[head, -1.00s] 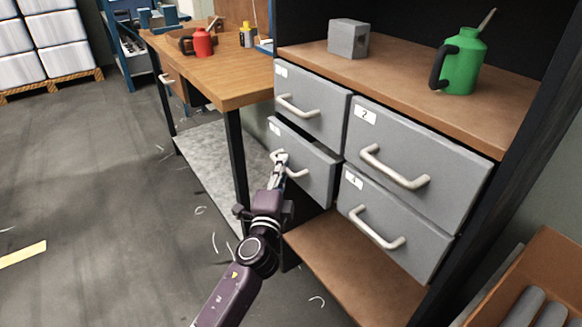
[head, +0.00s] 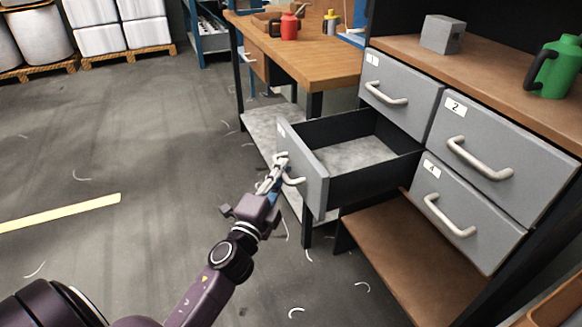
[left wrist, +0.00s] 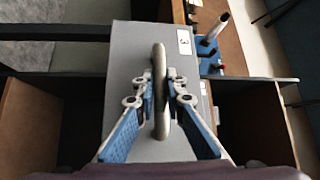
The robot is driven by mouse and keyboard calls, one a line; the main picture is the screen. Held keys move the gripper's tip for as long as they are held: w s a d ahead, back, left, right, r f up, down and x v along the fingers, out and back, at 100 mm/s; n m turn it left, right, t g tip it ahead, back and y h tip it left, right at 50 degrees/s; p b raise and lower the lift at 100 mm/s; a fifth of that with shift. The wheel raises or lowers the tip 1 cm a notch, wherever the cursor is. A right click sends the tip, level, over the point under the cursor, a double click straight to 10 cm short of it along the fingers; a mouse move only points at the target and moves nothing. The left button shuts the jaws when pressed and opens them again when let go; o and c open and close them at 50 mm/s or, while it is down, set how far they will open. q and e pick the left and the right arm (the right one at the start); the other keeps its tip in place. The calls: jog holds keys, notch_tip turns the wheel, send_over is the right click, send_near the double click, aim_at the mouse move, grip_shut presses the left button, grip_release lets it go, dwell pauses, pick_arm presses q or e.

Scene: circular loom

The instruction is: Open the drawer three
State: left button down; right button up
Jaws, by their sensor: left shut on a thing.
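Drawer three (head: 309,182) is the lower left drawer of the grey cabinet. It is pulled far out, and its empty inside (head: 355,153) shows. Its label with a 3 (left wrist: 184,42) is readable in the left wrist view. My left gripper (head: 280,170) is shut on the drawer's pale handle (left wrist: 159,90), with one blue-padded finger on each side of it. In the left wrist view my left gripper (left wrist: 160,88) is in front of the grey drawer face. My right gripper is not in view.
Drawers one (head: 402,93), two (head: 490,140) and four (head: 462,215) are shut. A lower shelf (head: 420,240) lies under the drawers. A wooden workbench (head: 310,65) stands behind the open drawer.

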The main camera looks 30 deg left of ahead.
pick_arm(q)
jog(key=shift+s+f, duration=0.1)
jog(key=c, duration=2)
grip_release()
jog(key=shift+o, duration=0.2)
jog(key=shift+s, duration=0.1)
jog(key=s+d+f, duration=0.1)
jog(key=s, duration=1)
jog(key=shift+s+d+f, duration=0.25)
jog(key=shift+s, duration=0.05)
